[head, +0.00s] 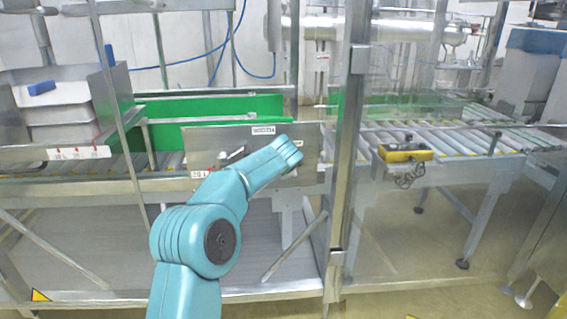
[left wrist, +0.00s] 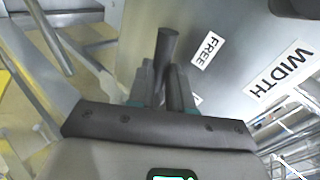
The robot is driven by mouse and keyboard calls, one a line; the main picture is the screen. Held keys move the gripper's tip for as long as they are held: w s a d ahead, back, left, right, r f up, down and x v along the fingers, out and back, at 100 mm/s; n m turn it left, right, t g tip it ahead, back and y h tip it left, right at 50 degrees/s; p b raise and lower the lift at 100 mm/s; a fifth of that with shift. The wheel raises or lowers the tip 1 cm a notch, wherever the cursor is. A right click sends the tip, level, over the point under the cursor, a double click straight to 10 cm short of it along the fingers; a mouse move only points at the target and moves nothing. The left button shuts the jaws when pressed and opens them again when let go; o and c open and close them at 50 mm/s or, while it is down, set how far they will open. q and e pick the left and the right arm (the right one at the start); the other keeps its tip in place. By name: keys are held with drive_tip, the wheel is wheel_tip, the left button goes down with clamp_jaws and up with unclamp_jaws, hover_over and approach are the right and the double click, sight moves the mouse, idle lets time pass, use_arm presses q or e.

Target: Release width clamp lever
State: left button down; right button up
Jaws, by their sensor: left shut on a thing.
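The width clamp lever (left wrist: 167,45) is a dark round rod in the left wrist view. My left gripper (left wrist: 162,78) is shut on it, one finger on each side, and the rod's end sticks out past the fingertips. A metal panel behind it carries a white WIDTH label (left wrist: 280,73) and a smaller FREE label (left wrist: 207,49). In the head view my teal left arm reaches up to the right side of the metal panel (head: 310,150); its wrist hides the fingers and the lever there. My right gripper is not in view.
A small metal handle (head: 232,155) sits left of my wrist on the panel. Green guide rails (head: 215,107) stand behind it. A steel post (head: 347,150) rises just right of my wrist. A yellow device (head: 405,153) sits on the right roller conveyor's edge.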

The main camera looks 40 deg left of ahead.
use_arm(q)
drive_tip(key=shift+r, duration=0.1)
idle(0.3)
drive_tip(key=c, duration=1)
unclamp_jaws()
drive_tip(key=shift+a, duration=0.1)
drive_tip(key=shift+c, duration=0.2)
drive_tip(key=v, duration=1.6)
drive_tip(key=shift+d+p, duration=0.25)
drive_tip(key=shift+p, duration=0.15)
drive_tip(key=shift+s, duration=0.1)
